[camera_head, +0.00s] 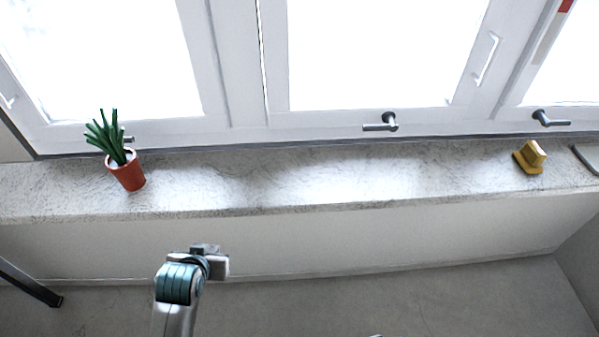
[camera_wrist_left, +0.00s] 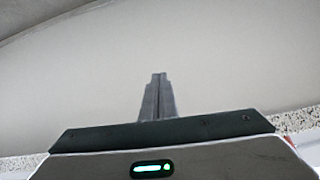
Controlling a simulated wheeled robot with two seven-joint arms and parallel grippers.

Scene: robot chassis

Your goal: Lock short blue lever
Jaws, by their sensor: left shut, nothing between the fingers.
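No lever that is clearly blue shows. The windows carry short grey lever handles: one (camera_head: 378,127) at the middle window points left, one (camera_head: 549,120) at the right points right, and one (camera_head: 129,139) at the left is partly hidden by a plant. My left gripper (camera_head: 217,264) is in front of and below the windowsill, apart from all the handles. In the left wrist view its two fingers (camera_wrist_left: 157,97) are together with nothing between them, in front of a plain pale surface. My right gripper is not in view.
A potted plant (camera_head: 127,173) stands on the left of the stone windowsill (camera_head: 330,180). A yellow object (camera_head: 529,158) sits at its right. The sill between them is clear. A dark bar (camera_head: 30,284) shows at the lower left; the grey floor (camera_head: 450,310) looks open.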

